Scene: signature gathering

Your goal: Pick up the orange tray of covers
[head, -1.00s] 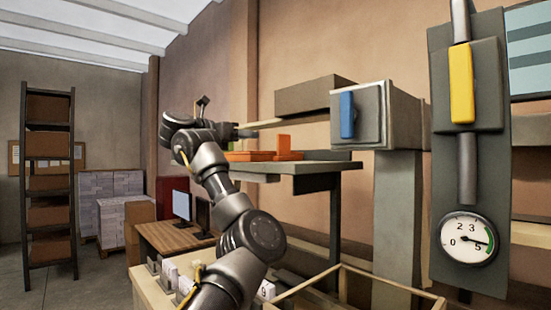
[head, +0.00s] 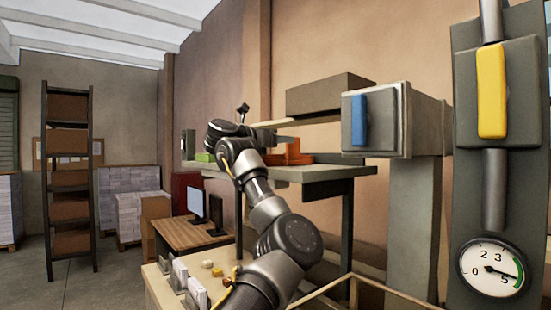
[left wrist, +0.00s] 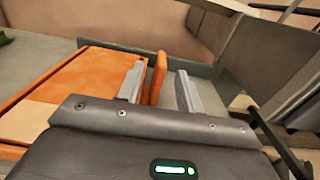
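The orange tray (left wrist: 88,72) lies on a grey shelf, filling the left of the left wrist view, with a pale flat piece (left wrist: 38,118) in it. An upright orange end piece (left wrist: 158,72) stands at its right side. My left gripper (left wrist: 160,70) is open, one finger on each side of that piece, with gaps showing. In the head view the tray (head: 273,159) and its upright end (head: 293,148) are partly hidden behind my left arm. My right gripper is not in view.
The grey shelf (head: 325,172) has a green item (head: 205,157) at its left end. A box with a blue handle (head: 358,120) stands close on the right. A gauge panel (head: 495,268) with a yellow handle is farther right. A bench with several small items lies below.

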